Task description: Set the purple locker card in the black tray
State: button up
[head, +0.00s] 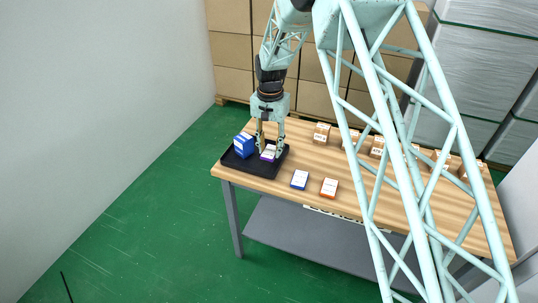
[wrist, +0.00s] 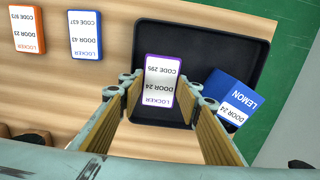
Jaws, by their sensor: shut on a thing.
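The purple locker card (head: 268,153) is a white label with a purple border. In the wrist view the purple card (wrist: 160,82) reads "LOCKER DOOR 24 CODE 295". My gripper (head: 270,153) points down over the black tray (head: 263,171) and is shut on the card's two sides, as the wrist view (wrist: 160,95) shows. The card is within the tray's outline; I cannot tell whether it touches the tray floor. The black tray (wrist: 205,42) also holds a blue box marked LEMON, DOOR 24 (wrist: 235,97), standing left of the card in the head view (head: 244,144).
A blue locker card (head: 300,179) and an orange one (head: 329,187) lie on the wooden table (head: 400,219), right of the tray. Several small brown boxes (head: 321,133) stand along the back. The tray sits near the table's left end.

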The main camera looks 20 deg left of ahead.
aim_at(269, 150)
jog(key=shift+w+a, duration=0.1)
dwell(0.3)
jog(key=shift+w+a, duration=0.1)
jog(key=shift+a+f, duration=0.1)
jog(key=shift+f, duration=0.15)
jog(key=shift+w+f+b, duration=0.1)
jog(key=shift+f+b, duration=0.3)
jog(key=shift+f, duration=1.15)
jog(key=shift+f, duration=0.1)
jog(key=o, duration=0.6)
jog(key=shift+c, duration=0.2)
notch_tip(269, 150, up, 12)
jog(key=p, duration=0.1)
jog(key=shift+p, duration=0.35)
